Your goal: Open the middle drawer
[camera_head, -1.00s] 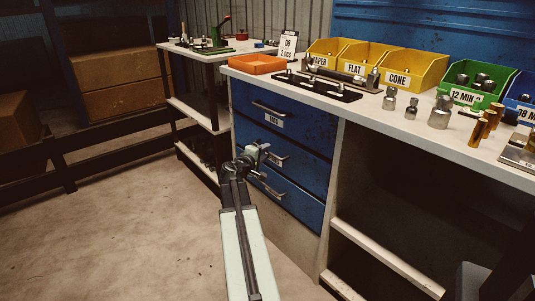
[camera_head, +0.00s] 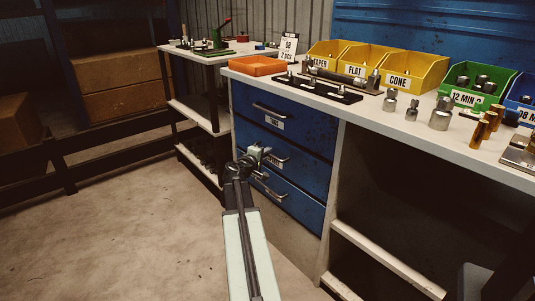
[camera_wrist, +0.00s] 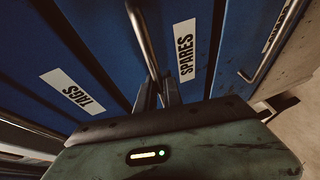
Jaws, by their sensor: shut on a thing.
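The middle drawer (camera_head: 302,160) is the blue front marked SPARES in the wrist view (camera_wrist: 205,75), between the TAGS drawer and the bottom one. In the head view its front looks about flush with its neighbours. Its metal bar handle (camera_wrist: 143,38) runs down between my fingers in the wrist view. My gripper (camera_head: 264,154) is at this handle, and in the wrist view its fingers (camera_wrist: 158,96) are shut on the bar. The fingers and arm hide part of the handle and drawer in the head view.
The top drawer (camera_head: 305,120), marked TAGS, and the bottom drawer (camera_head: 300,205) have similar bar handles. Above is the bench top (camera_head: 360,112) with an orange tray (camera_head: 257,66), bins and fittings. Open floor (camera_head: 130,230) lies in front and left. A dark shelf unit stands left.

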